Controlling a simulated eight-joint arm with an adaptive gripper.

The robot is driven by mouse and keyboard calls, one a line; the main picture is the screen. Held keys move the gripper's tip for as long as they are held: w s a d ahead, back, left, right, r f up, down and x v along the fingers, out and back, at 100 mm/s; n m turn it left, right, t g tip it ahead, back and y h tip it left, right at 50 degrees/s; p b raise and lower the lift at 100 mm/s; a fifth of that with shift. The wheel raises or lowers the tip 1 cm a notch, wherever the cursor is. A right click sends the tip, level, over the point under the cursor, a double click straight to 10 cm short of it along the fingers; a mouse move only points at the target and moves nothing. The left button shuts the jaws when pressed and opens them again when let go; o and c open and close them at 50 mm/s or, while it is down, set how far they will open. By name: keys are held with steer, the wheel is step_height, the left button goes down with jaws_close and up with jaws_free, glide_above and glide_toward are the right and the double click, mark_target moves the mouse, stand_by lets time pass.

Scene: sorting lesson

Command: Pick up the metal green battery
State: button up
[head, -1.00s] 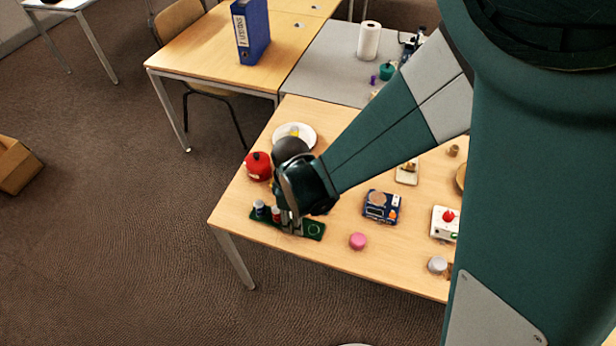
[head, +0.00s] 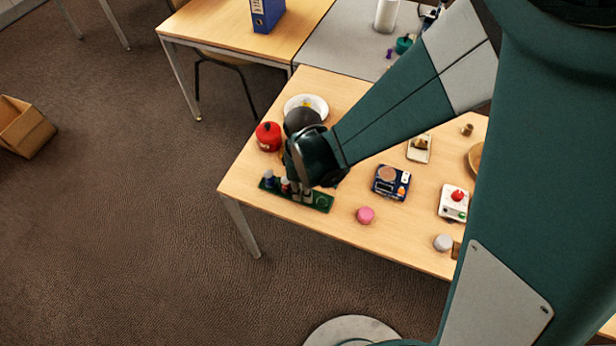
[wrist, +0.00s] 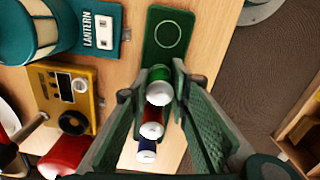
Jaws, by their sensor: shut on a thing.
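The green battery (wrist: 160,86) has a silver metal top and stands between my fingers in the wrist view. My gripper (wrist: 155,90) is shut on it. In the head view my gripper (head: 301,195) is low over the green tray (head: 321,203), hiding the green battery there. A red battery (wrist: 152,130) and a blue battery (wrist: 146,152) stand in line beside it. They also show at the tray's left part in the head view, the blue one (head: 269,178) outermost. I cannot tell whether the green battery touches the tray.
A teal lantern box (wrist: 96,25) and a yellow device (wrist: 68,95) lie close by in the wrist view. On the table are a red pot-like object (head: 268,137), a pink disc (head: 366,215) and a blue scale (head: 391,182). The table's front edge is near the tray.

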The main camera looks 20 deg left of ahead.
steer(key=shift+r, duration=0.15)
steer(key=shift+r+p, duration=1.3)
steer(key=shift+r, duration=3.55)
